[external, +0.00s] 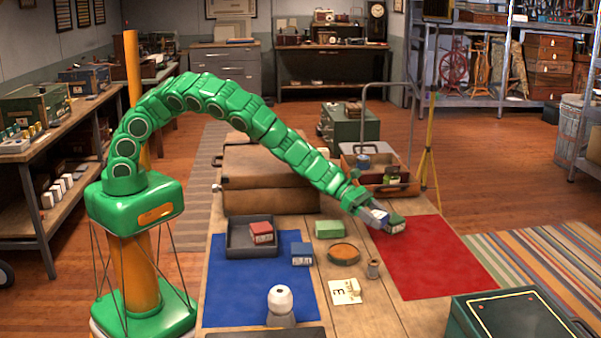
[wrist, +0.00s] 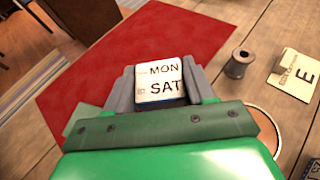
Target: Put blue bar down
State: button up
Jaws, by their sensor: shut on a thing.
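My gripper (external: 376,214) is shut on a small bar over the red mat (external: 440,258). In the wrist view the gripper (wrist: 160,85) holds the bar (wrist: 160,80) between its fingers, and its white face reads MON and SAT. I cannot tell whether the held bar touches the mat.
A grey tray (external: 238,250) holds a red block (external: 261,233). A light green block (external: 329,229), round brown dish (external: 343,254), spool (external: 373,268) and letter card (external: 345,291) lie between the mats. A brown case (external: 270,180) stands behind. Most of the red mat is clear.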

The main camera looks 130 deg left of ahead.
send_over(388, 250)
jog(key=shift+d+f, duration=0.1)
jog(key=shift+f, duration=3.8)
jog(key=o, duration=1)
jog(key=shift+f, duration=0.1)
